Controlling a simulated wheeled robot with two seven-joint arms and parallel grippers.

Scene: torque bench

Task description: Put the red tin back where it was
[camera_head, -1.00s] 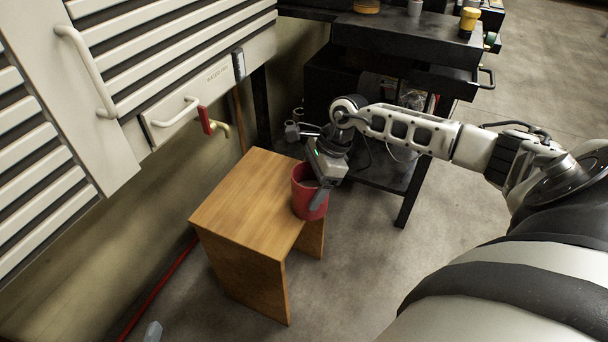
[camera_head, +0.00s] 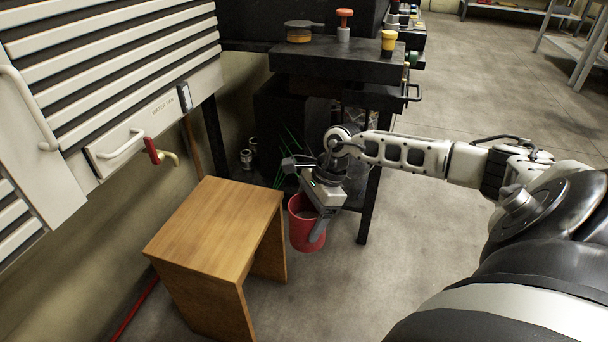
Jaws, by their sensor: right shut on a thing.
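The red tin (camera_head: 299,232) is an open-topped red container, held nearly upright in the air just right of the wooden stool (camera_head: 222,213). My right gripper (camera_head: 316,215) is shut on the tin's rim on its right side. The tin is clear of the stool top and appears apart from it. The gripper hides part of the tin's rim and inside. My left gripper is not in view.
A black workbench (camera_head: 335,66) stands behind the tin, with a yellow-topped container (camera_head: 389,41) and a red-topped item (camera_head: 344,22) on it. A slatted cabinet (camera_head: 110,60) and a tap (camera_head: 160,153) are at left. The floor at right is open.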

